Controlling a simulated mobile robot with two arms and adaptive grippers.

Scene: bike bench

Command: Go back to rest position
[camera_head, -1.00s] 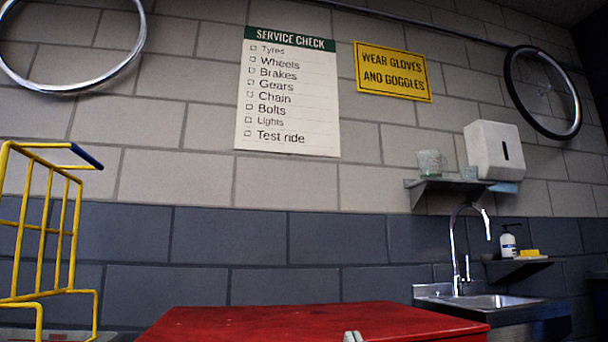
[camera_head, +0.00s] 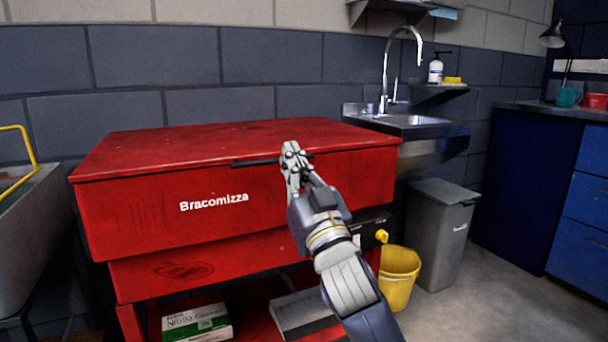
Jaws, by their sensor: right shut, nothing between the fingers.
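My right gripper (camera_head: 291,150) is in the middle of the head view, its arm reaching up from the bottom right. Its fingers are shut with nothing seen between them. It is in front of the upper front edge of the red cabinet (camera_head: 140,210) marked "Bracomizza", near a dark bar-like handle (camera_head: 255,162). I cannot tell whether the fingers touch the handle. The cabinet's red lid (camera_head: 200,145) is down. My left gripper is not in view.
A steel sink (camera_head: 415,120) stands to the right of the cabinet. A grey bin (camera_head: 437,235) and a yellow bucket (camera_head: 398,280) are on the floor at its right. A blue drawer unit (camera_head: 580,210) is at the far right. Open floor lies at lower right.

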